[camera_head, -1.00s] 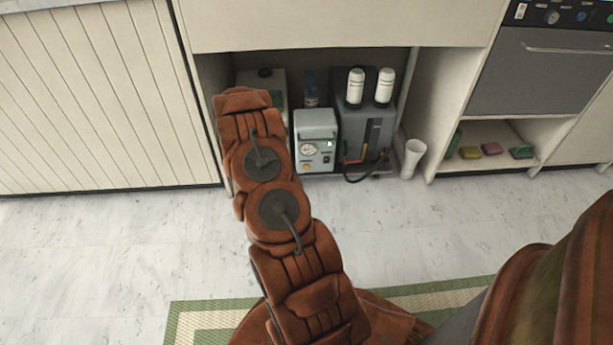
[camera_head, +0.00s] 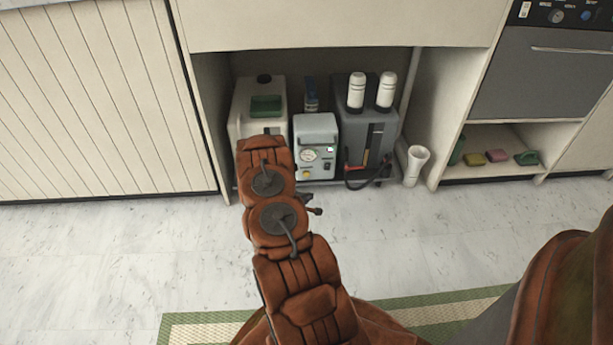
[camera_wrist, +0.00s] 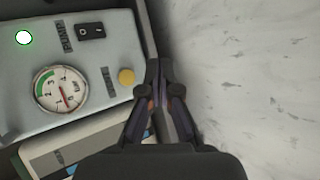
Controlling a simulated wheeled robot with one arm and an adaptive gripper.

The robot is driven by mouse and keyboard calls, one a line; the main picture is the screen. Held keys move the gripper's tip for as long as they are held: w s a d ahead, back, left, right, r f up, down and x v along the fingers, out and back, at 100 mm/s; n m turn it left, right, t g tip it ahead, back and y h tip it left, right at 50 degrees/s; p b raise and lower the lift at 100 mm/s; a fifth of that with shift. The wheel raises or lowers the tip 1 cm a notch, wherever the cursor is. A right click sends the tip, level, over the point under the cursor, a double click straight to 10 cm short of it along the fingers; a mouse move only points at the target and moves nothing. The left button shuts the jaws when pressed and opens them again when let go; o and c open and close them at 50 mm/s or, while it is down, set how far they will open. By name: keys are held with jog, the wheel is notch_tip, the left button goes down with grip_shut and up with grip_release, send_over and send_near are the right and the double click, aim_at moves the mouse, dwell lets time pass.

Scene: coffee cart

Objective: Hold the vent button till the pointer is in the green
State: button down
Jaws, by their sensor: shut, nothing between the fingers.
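A grey pump box (camera_head: 315,133) stands inside the open cabinet. Its front holds a round gauge (camera_wrist: 60,90) with a green arc at its upper left; I cannot read the pointer surely. A round yellow button (camera_wrist: 126,76) sits to the right of the gauge in the wrist view, beside a label too blurred to read. The button also shows in the head view (camera_head: 306,173). My gripper (camera_wrist: 157,64) is shut and empty, its tips just right of the button in the wrist view. No contact with the button shows.
A black rocker switch (camera_wrist: 91,31) and a lit round lamp (camera_wrist: 24,37) share the panel. A white canister (camera_head: 244,105) stands left of the box, a dark grey unit (camera_head: 352,122) with a hose right of it. A white cup (camera_head: 416,163) stands further right. The floor in front is clear.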

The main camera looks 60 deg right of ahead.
aim_at(306, 174)
jog(key=shift+w+d+b, duration=0.15)
jog(key=shift+w+d, duration=0.75)
jog(key=shift+d, duration=0.2)
jog(key=shift+w+d+b, duration=0.1)
jog(key=shift+w+d, duration=0.8)
jog(key=shift+d, duration=0.25)
jog(key=shift+w+d+b, duration=0.15)
jog(key=shift+w+d, duration=0.75)
jog(key=shift+d, duration=0.2)
jog(key=shift+w+d, duration=0.15)
jog(key=shift+w+d, duration=0.1)
jog(key=shift+d, duration=0.05)
jog(key=shift+w+d, duration=0.3)
jog(key=shift+d, duration=0.1)
dwell(1.2)
dwell(1.0)
jog(key=shift+s+a+p, duration=0.55)
jog(key=shift+a+p, duration=0.15)
jog(key=shift+p, duration=0.2)
